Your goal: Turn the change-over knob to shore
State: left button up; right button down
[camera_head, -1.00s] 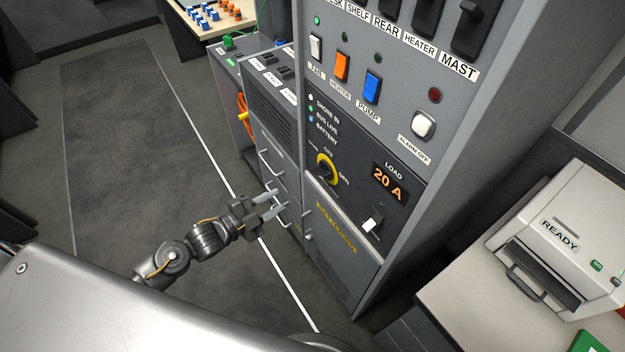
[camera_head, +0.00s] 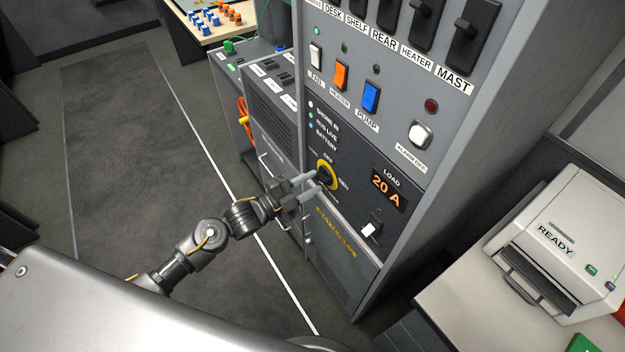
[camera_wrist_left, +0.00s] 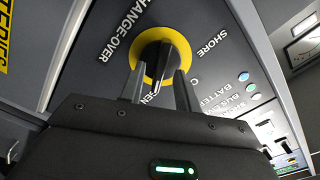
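The change-over knob (camera_head: 323,178) is black inside a yellow ring on the tall grey panel. In the left wrist view the knob (camera_wrist_left: 157,58) has a white line on its near end, towards the partly hidden GEN label (camera_wrist_left: 150,98). The SHORE label (camera_wrist_left: 213,41) is at the upper right of the ring there. My left gripper (camera_head: 317,182) is open, its fingertips close in front of the knob. In the wrist view its fingers (camera_wrist_left: 158,86) appear on either side of the knob's near end; I cannot tell whether they touch. My right gripper is not in view.
Rocker switches (camera_head: 341,76) and breaker levers sit above the knob. Drawer handles (camera_head: 266,166) stick out on the left. A printer-like machine (camera_head: 560,240) stands at right. The floor at left is clear.

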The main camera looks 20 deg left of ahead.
pick_arm(q)
jog(key=shift+w+d, duration=0.3)
jog(key=shift+w, duration=0.15)
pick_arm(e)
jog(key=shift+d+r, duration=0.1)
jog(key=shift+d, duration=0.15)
pick_arm(q)
grip_shut()
